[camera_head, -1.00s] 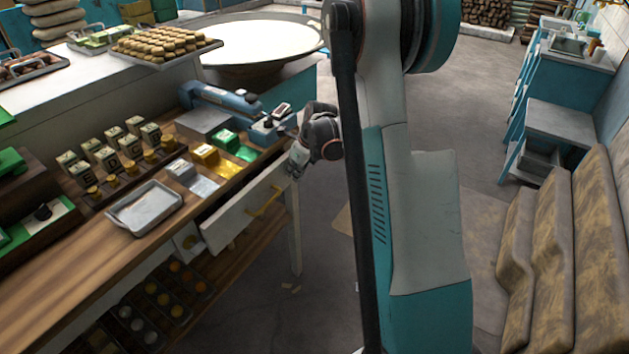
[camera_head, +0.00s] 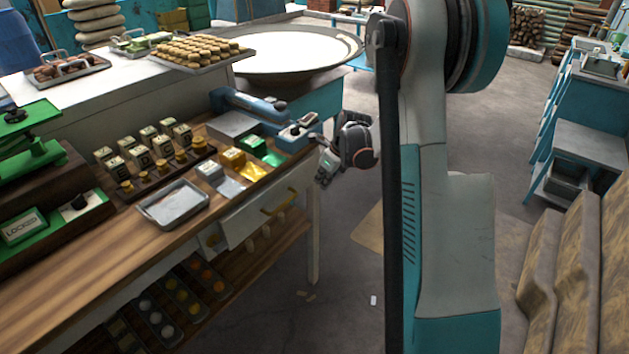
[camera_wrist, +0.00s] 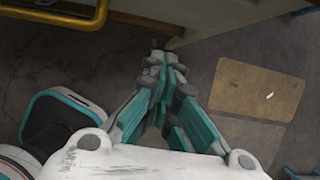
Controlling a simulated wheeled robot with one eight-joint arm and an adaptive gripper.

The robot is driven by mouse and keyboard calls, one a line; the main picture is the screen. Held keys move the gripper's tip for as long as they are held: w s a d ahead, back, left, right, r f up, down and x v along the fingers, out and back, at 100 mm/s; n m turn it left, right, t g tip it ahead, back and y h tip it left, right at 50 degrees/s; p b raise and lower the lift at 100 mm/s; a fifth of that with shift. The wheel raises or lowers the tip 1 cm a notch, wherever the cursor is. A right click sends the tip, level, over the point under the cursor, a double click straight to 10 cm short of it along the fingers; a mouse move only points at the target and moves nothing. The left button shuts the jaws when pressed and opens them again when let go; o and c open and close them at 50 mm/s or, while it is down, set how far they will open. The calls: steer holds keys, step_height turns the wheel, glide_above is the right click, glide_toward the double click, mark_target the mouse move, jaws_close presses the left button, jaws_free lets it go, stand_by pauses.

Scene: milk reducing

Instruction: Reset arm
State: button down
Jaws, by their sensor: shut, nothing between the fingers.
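My gripper (camera_head: 322,172) hangs in the air just off the right end of the wooden counter (camera_head: 150,245), beside the drawer (camera_head: 262,212) with its yellow handle. In the wrist view my gripper (camera_wrist: 163,82) has its fingers together with nothing between them, pointing down over the floor. The drawer front looks close to the counter's front face; whether it is fully shut I cannot tell.
A metal tray (camera_head: 173,204), small boxes and a blue press-like tool (camera_head: 250,104) are on the counter. A large round basin (camera_head: 290,50) stands behind.

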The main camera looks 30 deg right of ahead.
steer(key=p+v, duration=0.3)
steer(key=v, duration=0.6)
steer(key=s+a+r+n+t, duration=0.2)
steer(key=s+a+r+n, duration=0.2)
steer(key=a+r+n, duration=0.6)
steer(key=s+a+r+n+t, duration=0.1)
steer(key=s+a+r+n, duration=0.3)
steer(key=a+r+n, duration=0.7)
steer(key=s+a+f+n, duration=0.2)
steer(key=s+n, duration=0.3)
steer(key=s, duration=0.3)
steer(key=s+a+f+n+h, duration=0.1)
steer(key=s+a+f+n, duration=0.1)
steer(key=s+f+n, duration=0.2)
steer(key=s+n, duration=0.2)
steer(key=s, duration=0.2)
steer(key=shift+h, duration=0.3)
steer(key=shift+s, duration=0.15)
